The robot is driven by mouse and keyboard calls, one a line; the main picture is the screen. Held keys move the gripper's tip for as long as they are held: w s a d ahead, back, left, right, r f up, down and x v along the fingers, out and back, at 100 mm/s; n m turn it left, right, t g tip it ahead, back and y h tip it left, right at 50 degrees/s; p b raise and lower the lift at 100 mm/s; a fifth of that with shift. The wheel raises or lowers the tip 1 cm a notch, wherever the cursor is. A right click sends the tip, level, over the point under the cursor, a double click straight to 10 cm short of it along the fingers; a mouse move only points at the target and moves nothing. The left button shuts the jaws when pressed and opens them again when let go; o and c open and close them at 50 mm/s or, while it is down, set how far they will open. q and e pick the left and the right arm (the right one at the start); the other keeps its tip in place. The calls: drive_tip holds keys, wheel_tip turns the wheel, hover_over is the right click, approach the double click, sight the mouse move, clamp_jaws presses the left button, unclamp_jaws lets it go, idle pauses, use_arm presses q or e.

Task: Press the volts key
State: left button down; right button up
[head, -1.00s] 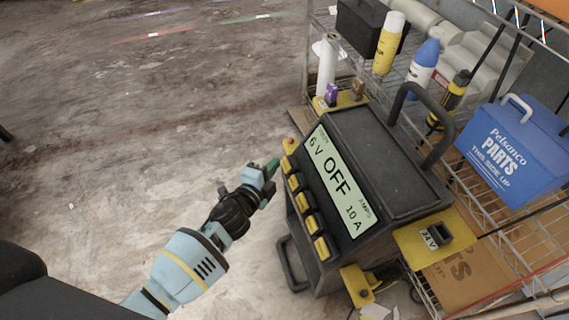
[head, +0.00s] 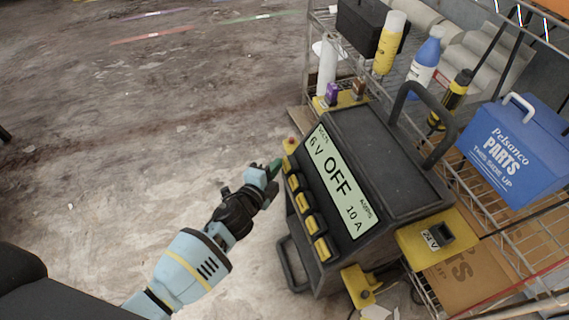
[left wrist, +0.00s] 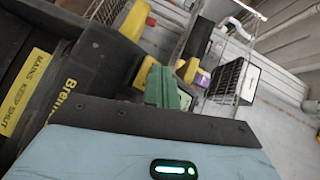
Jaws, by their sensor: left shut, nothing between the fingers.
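The dark charger unit (head: 385,165) stands on the floor with a pale display (head: 340,182) reading 6 V, OFF and 10 A. A column of several yellow keys (head: 302,204) runs down its sloped front, left of the display. No key label is readable, so I cannot tell which is the volts key. My left gripper (head: 275,166) is shut and empty, with its green fingertips close beside the topmost key (head: 287,163). I cannot tell whether they touch. The left wrist view shows the green fingertips (left wrist: 163,87) before the dark casing. My right gripper is out of view.
A red button (head: 291,141) sits at the charger's upper left corner. A wire shelf behind holds a blue parts box (head: 513,150), a yellow can (head: 390,42) and a blue-capped bottle (head: 425,60). The floor to the left is clear.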

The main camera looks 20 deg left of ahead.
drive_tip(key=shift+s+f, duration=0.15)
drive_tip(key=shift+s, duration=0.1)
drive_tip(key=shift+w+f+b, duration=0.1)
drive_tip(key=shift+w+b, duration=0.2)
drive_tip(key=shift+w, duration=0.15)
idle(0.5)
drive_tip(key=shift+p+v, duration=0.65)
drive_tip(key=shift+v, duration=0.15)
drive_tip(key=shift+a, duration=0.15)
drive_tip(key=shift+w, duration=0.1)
